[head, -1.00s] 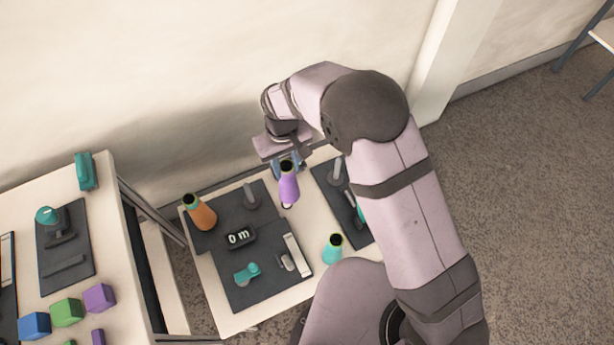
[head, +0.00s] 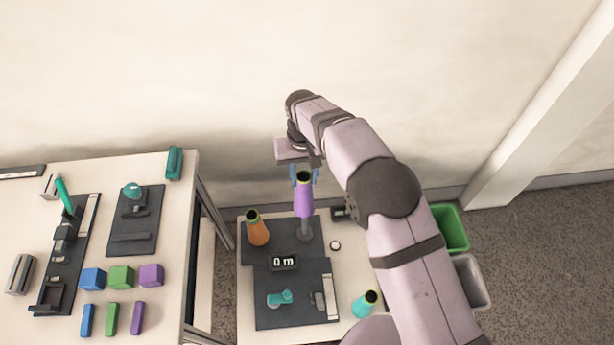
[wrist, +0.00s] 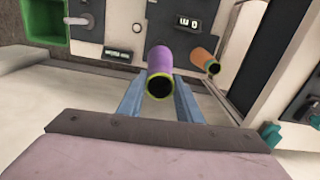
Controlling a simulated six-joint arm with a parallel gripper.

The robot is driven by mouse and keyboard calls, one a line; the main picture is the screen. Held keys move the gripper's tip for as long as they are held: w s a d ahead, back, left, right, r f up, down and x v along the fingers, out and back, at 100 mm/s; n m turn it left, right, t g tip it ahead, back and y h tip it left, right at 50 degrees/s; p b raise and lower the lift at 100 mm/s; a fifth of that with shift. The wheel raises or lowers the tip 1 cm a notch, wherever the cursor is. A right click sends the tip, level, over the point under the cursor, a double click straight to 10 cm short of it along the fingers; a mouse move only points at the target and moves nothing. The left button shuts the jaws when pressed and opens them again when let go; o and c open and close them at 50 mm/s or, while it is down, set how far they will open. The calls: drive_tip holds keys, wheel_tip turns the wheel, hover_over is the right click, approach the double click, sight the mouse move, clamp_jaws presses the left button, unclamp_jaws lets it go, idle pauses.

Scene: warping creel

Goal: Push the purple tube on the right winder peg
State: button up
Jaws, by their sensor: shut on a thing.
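The purple tube (head: 303,200) has a yellow-green rim around its dark open top. My gripper (head: 304,176) is shut on it near the top with blue fingers, and the wrist view shows the tube (wrist: 159,68) between them. The tube hangs roughly upright, in line with the grey right winder peg (head: 305,230) in the head view. The peg's lower part and base show below the tube; whether its tip is inside the tube I cannot tell. An orange tube (head: 257,230) stands at the left of the dark winder board (head: 262,312), hiding any peg there.
A display (head: 284,262) reading 0 m and a teal part (head: 280,298) sit on the board. A green bin (head: 452,228) is at the right. The left table (head: 180,190) holds coloured blocks.

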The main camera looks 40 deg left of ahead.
sight(304, 190)
drive_tip(key=shift+f+b, duration=1.4)
drive_tip(key=shift+f, duration=0.95)
drive_tip(key=shift+f+b, duration=0.3)
drive_tip(key=shift+f, duration=0.15)
drive_tip(key=shift+f+b, duration=0.35)
drive_tip(key=shift+f, duration=0.3)
drive_tip(key=shift+f+b, duration=1.65)
drive_tip(key=shift+f, duration=0.8)
drive_tip(key=shift+f+b, duration=1.75)
drive_tip(key=shift+f, duration=0.75)
